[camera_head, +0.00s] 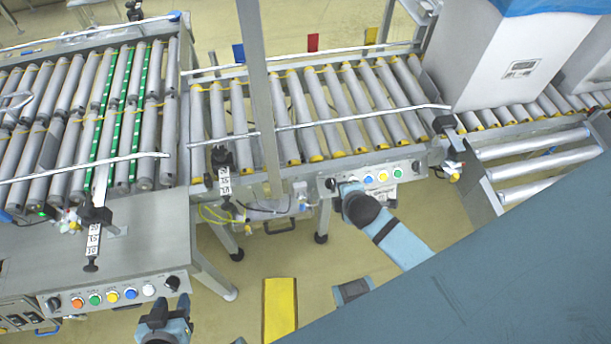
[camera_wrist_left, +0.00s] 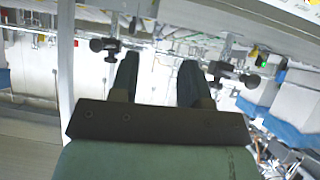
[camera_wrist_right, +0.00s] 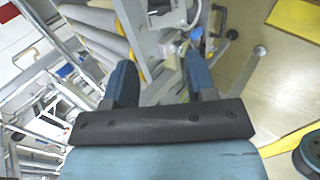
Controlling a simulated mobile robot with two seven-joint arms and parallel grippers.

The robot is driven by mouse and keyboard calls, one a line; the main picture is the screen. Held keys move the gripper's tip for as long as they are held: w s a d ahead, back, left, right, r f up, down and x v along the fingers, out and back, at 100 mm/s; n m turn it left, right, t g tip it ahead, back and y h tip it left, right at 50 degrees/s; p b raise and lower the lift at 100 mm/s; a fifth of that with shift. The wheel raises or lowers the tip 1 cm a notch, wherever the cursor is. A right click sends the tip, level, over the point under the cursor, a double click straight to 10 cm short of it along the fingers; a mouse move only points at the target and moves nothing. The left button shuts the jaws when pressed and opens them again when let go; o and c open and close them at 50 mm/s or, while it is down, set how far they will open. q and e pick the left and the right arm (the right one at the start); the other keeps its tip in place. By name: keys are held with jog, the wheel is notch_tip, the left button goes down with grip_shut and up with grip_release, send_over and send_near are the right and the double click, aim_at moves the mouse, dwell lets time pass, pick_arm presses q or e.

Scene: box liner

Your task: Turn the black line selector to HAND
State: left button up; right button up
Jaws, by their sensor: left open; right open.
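A black knob (camera_head: 172,283) is at the right end of the front-left button panel, and another black knob (camera_head: 54,303) is at its left end. The second panel also has black knobs, at its left (camera_head: 330,183) and right (camera_head: 416,166) ends. Their labels are too small to read, so I cannot tell which is the line selector or where it points. My left gripper (camera_head: 170,303) is open and empty, just below the first knob; its spread fingers show in the left wrist view (camera_wrist_left: 158,80). My right gripper (camera_head: 347,190) is open and empty, close to the second panel's left end.
Coloured buttons (camera_head: 112,296) line the left panel between its knobs. Roller conveyors (camera_head: 320,110) fill the back, with guide rails and an upright grey post (camera_head: 258,90). A yellow floor strip (camera_head: 280,308) lies between my grippers.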

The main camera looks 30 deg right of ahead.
aim_at(332, 185)
jog(key=b+x, duration=0.2)
jog(key=x, duration=1.2)
jog(key=c, duration=0.6)
jog(key=shift+c, duration=0.2)
